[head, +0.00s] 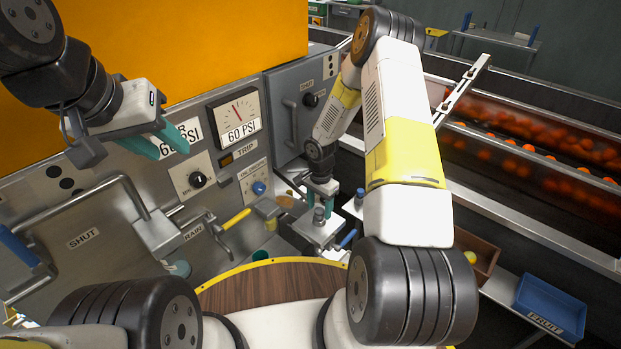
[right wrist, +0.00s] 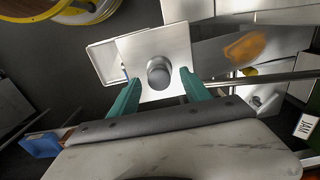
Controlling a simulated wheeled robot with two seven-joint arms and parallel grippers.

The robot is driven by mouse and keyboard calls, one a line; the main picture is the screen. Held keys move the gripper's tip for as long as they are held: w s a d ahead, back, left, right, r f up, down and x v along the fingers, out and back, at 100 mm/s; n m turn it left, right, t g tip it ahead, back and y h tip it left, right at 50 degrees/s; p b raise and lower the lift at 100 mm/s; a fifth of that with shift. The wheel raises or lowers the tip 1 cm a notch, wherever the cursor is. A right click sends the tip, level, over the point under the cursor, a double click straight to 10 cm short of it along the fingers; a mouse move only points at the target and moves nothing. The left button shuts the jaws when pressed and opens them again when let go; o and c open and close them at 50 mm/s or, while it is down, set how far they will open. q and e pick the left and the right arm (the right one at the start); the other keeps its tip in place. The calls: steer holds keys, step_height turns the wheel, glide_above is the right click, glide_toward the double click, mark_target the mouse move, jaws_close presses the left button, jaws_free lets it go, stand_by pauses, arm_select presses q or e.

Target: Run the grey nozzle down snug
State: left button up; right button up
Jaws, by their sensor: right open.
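The grey nozzle (right wrist: 159,72) is a round knob-like piece on a pale square block (right wrist: 178,46) in the right wrist view. In the head view the nozzle (head: 319,214) is small, below my right gripper (head: 321,195). My right gripper, with teal fingers, is open; in the right wrist view its fingertips (right wrist: 158,82) lie on either side of the nozzle with gaps showing. Whether the nozzle sits snug cannot be seen. My left gripper (head: 160,141) hangs in front of the panel near the gauge, its teal fingers apart and empty.
The grey panel carries a 60 PSI gauge (head: 238,118), a yellow-handled drain lever (head: 236,219) and a SHUT handle bar (head: 80,205). A yellow-rimmed round wooden top (head: 262,287) is in front. A blue fruit bin (head: 550,306) and orange-filled conveyor (head: 530,155) stand right.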

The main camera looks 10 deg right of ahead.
steer(key=shift+f, duration=0.8)
jaws_close()
steer(key=m, duration=0.6)
steer(key=shift+m, duration=0.4)
steer(key=m, duration=0.5)
steer(key=shift+c, duration=1.7)
jaws_free()
